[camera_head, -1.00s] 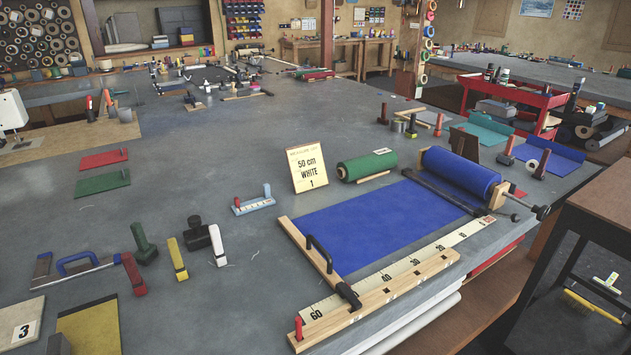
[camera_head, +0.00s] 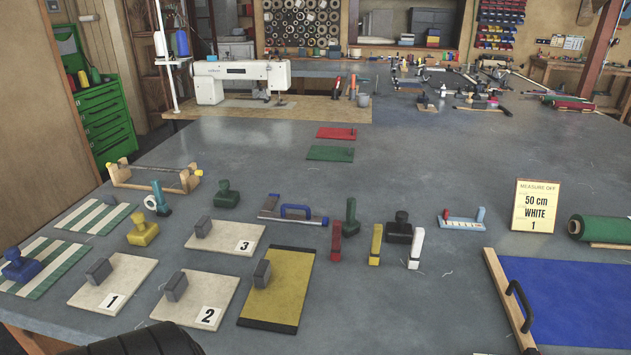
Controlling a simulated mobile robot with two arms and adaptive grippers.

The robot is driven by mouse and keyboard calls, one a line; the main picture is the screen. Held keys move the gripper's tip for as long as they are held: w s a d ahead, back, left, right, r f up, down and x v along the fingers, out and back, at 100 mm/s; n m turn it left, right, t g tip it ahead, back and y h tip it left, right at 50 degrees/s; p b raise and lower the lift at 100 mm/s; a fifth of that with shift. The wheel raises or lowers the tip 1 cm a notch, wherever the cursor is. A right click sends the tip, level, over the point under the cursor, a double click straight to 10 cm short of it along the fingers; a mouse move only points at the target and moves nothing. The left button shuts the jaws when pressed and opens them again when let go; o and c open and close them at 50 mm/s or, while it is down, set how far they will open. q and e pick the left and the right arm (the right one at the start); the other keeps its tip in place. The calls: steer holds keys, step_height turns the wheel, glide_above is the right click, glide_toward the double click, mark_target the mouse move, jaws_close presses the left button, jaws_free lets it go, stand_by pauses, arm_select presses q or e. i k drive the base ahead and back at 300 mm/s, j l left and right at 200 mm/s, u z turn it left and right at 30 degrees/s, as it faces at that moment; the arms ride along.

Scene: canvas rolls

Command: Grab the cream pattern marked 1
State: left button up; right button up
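The cream pattern marked 1 (camera_head: 138,272) lies flat on the grey table at the lower left. It is a cream board with a grey block (camera_head: 99,271) standing on it and a white label reading 1. The cream pattern marked 2 (camera_head: 222,286) lies to its right, and the cream pattern marked 3 (camera_head: 225,229) lies behind; each has a similar grey block. A dark ribbed part of my own body shows at the bottom edge, just in front of patterns 1 and 2. No gripper fingers are in view.
A yellow board (camera_head: 290,280) with dark ends lies right of pattern 2. Green-and-white striped pieces (camera_head: 95,218) and a blue-handled weight (camera_head: 20,266) are to the left. A yellow weight (camera_head: 142,230) stands behind pattern 1. Blue cloth (camera_head: 580,300) lies at right. Mid-table has free room.

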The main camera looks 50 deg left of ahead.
mark_target(112, 282)
steer(key=u, duration=0.45)
steer(key=j+u, duration=0.1)
steer(key=u, duration=0.85)
steer(key=i+j+u, duration=0.1)
steer(key=u, duration=0.85)
